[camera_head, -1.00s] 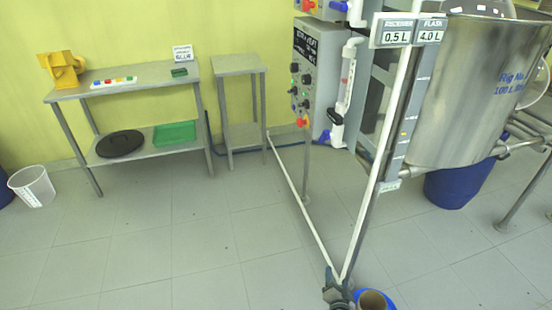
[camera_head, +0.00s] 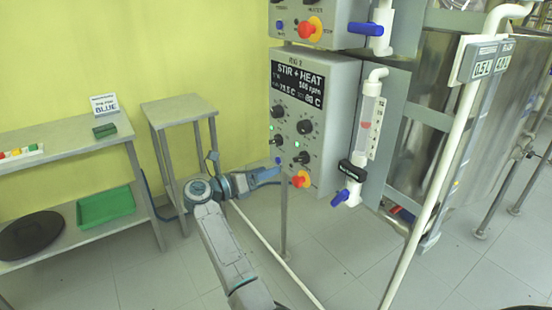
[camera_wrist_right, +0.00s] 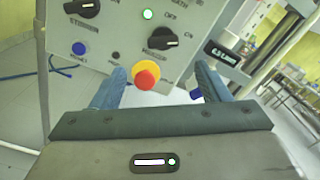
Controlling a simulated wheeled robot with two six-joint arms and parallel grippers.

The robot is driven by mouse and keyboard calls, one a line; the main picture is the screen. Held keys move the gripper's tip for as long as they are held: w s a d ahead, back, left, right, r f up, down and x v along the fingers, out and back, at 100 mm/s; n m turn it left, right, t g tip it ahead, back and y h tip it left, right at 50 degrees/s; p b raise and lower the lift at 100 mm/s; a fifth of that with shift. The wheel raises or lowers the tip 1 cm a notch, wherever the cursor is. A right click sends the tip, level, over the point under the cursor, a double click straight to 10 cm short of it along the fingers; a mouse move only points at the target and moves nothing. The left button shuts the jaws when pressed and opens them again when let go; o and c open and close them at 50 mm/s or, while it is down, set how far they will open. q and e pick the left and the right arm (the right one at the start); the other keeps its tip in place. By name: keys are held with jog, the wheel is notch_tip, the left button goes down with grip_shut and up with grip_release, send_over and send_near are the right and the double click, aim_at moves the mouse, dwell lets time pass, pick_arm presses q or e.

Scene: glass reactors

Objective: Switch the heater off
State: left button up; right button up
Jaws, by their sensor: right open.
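The grey control box (camera_head: 345,120) has a dark display (camera_head: 299,84) reading "STIR + HEAT". Below it are several black knobs, including a lower right knob (camera_head: 302,158) with a green lamp beside it, and a red button on a yellow base (camera_head: 300,180). My right gripper (camera_head: 272,174) is at the lower left of the panel. In the right wrist view the open fingers (camera_wrist_right: 158,88) point at the panel, with the red button (camera_wrist_right: 146,75) showing between them and a black knob (camera_wrist_right: 168,40) with ON/OFF marks just above. I cannot tell whether anything touches. My left gripper is out of view.
A second box (camera_head: 318,24) is above. A flow tube with a blue valve (camera_head: 347,197) is on the right, before the steel vessel (camera_head: 455,150). A small table (camera_head: 180,108) and a shelf table with a green tray (camera_head: 105,205) are on the left.

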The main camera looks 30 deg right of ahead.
aim_at(297, 161)
jog(key=d+p, duration=0.1)
jog(key=d, duration=0.4)
jog(key=d+p, duration=0.1)
jog(key=d, duration=0.3)
jog(key=shift+w+d+r, duration=0.2)
jog(key=shift+d, duration=0.15)
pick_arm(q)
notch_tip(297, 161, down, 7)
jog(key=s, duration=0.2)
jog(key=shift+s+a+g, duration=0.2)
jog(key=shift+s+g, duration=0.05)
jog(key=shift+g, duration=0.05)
pick_arm(e)
jog(key=shift+d, duration=0.55)
jog(key=c, duration=1)
